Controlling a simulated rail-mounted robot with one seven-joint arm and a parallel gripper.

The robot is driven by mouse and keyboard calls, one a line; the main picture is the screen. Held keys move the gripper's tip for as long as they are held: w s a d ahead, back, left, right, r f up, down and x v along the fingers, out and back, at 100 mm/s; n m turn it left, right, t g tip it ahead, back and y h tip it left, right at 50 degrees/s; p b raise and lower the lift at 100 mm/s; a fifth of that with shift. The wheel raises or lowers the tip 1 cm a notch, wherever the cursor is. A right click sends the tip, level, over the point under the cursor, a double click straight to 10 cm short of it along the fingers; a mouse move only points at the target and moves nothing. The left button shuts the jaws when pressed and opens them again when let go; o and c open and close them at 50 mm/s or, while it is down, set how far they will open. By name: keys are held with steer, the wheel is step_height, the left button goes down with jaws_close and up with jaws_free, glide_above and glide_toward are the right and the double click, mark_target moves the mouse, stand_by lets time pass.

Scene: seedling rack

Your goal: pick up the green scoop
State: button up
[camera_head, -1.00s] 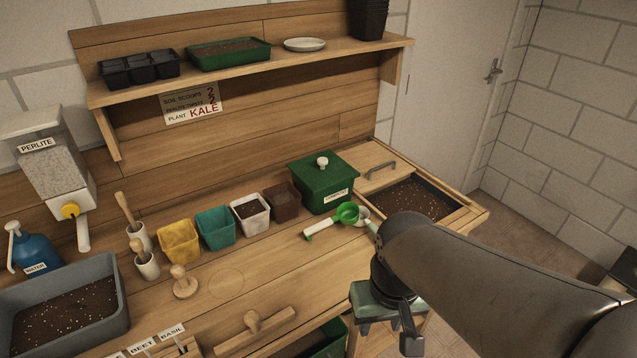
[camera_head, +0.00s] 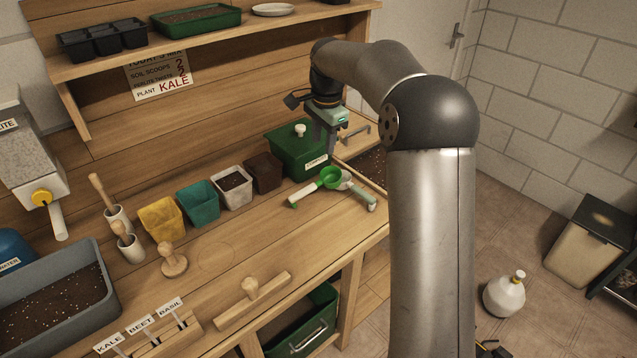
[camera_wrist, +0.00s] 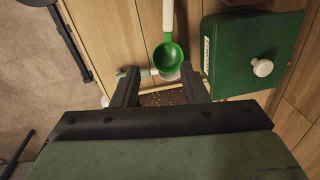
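The green scoop (camera_head: 330,178) lies on the bench in front of the green lidded box, its white handle pointing left toward the viewer. In the wrist view its green bowl (camera_wrist: 168,58) shows just beyond the fingertips, with the white handle running away to the top edge. My gripper (camera_head: 325,138) hangs above the bench, beside the green box. In the wrist view my gripper (camera_wrist: 159,72) has its two fingers wide apart with nothing between them. The gap between fingers and scoop is hard to judge.
A second scoop (camera_head: 358,190) with a pale green handle lies against the green scoop's right side. The green box (camera_head: 283,152) with a white knob stands close behind. Pots, including a brown one (camera_head: 263,172), line the left. A soil bin (camera_head: 370,165) is set into the bench at right.

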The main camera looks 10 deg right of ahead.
steer(key=w, duration=0.1)
steer(key=m+p, duration=0.1)
steer(key=p, duration=0.1)
glide_toward(320, 181)
step_height(320, 181, down, 6)
steer(key=shift+w+a+r, duration=0.1)
steer(key=shift+w, duration=0.05)
steer(key=f, duration=0.1)
steer(key=f+p, duration=0.1)
steer(key=f, duration=0.1)
steer(key=f+p, duration=0.1)
steer(key=f, duration=0.1)
steer(key=shift+w, duration=0.35)
jaws_close()
